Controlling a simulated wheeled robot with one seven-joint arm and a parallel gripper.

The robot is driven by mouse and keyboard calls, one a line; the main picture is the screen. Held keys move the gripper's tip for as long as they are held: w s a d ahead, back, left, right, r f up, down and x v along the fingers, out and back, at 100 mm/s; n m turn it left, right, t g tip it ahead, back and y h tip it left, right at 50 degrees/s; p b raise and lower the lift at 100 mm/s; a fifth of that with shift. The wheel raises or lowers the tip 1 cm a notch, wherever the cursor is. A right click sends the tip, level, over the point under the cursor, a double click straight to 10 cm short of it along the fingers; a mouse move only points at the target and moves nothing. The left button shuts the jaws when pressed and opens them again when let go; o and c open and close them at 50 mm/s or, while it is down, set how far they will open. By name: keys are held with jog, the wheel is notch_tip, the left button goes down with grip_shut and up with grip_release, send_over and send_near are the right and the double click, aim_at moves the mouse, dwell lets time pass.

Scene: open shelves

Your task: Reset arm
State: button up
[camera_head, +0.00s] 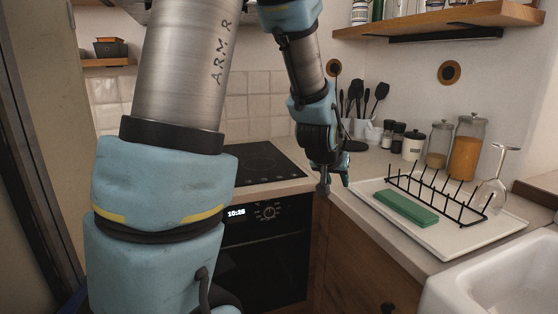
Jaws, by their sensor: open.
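My arm rises large at the left and centre of the head view and bends down again near the middle. My gripper (333,183) hangs at its end, above the counter's front edge near the inner corner. It looks small and dark, with a bit of teal beside the fingers. It is open, and I see nothing held in it. It is apart from the white tray to its right.
A white tray (462,238) holds a black dish rack (440,195), a green block (406,208) and an upturned glass (494,185). Jars (466,147) and utensils (357,95) stand behind. A cooktop (262,163), oven (265,250), sink (490,285) and wall shelf (450,20) surround the arm.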

jog(key=s+a+f+n+g+y, duration=0.25)
jog(key=s+a, duration=0.35)
jog(key=a, duration=0.6)
jog(key=s+a+f+n+g+y, duration=0.25)
jog(key=s+a, duration=0.45)
jog(key=a, duration=0.4)
notch_tip(320, 180, down, 22)
jog(key=s+f+m+g+h+b, duration=0.1)
jog(key=b, duration=2.2)
notch_tip(320, 180, up, 17)
jog(key=p, duration=1.7)
jog(key=shift+d+r, duration=0.2)
jog(key=shift+d, duration=0.1)
jog(key=shift+s, duration=0.1)
